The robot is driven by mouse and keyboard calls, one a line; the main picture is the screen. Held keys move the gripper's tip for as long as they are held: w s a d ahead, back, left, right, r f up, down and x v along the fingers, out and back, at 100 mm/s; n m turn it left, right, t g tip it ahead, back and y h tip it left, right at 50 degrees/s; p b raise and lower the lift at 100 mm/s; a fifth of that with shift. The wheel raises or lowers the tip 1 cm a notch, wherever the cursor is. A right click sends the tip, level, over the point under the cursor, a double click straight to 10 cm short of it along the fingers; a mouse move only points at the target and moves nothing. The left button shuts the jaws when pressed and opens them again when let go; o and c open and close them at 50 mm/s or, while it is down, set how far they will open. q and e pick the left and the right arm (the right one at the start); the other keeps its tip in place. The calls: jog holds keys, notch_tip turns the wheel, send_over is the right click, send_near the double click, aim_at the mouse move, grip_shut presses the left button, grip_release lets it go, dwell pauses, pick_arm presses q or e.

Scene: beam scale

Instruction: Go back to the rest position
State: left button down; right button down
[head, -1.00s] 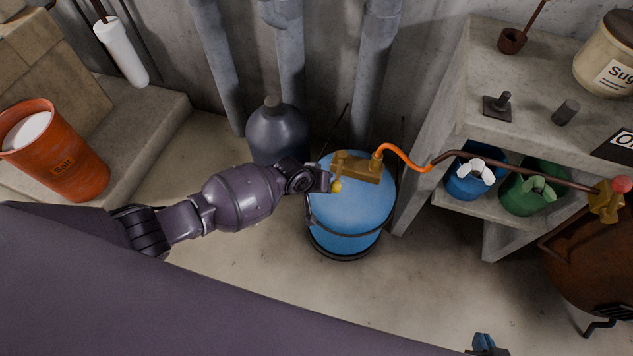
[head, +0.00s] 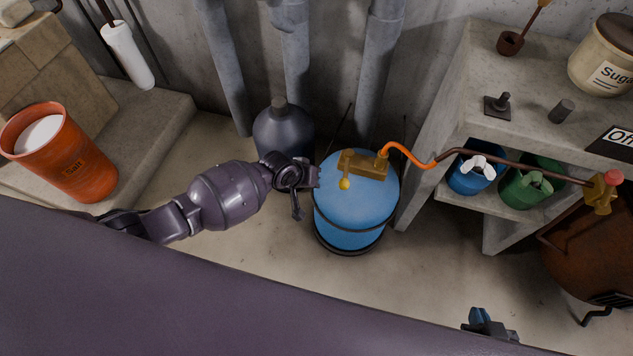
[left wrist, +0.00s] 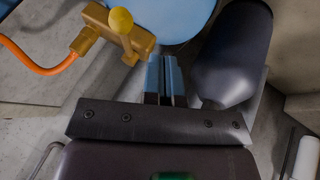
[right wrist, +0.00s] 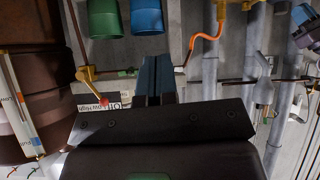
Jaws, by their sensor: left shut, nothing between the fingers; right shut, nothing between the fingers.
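My left arm comes in from the left in the head view, and its wrist ends just left of the blue tank (head: 357,205). In the left wrist view my left gripper (left wrist: 165,75) has its blue fingers together, empty. The brass valve (head: 362,165) with a yellow knob (head: 345,184) sits on the tank top; it also shows in the left wrist view (left wrist: 120,32), apart from the fingers. My right gripper (head: 482,316) is low in the head view, over the floor. Its fingers are together and empty in the right wrist view (right wrist: 154,78).
A dark bottle (head: 282,132) stands behind my left wrist. An orange hose (head: 408,154) joins a pipe to a red-knobbed valve (head: 605,187). A concrete shelf (head: 455,95) holds blue and green buckets. Floor between is clear.

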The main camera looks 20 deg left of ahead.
pick_arm(q)
jog(key=p+v, duration=0.1)
jog(key=v, duration=0.5)
jog(key=shift+s+d+f+p, duration=0.1)
jog(key=shift+d+p, duration=0.05)
jog(key=shift+p, duration=0.25)
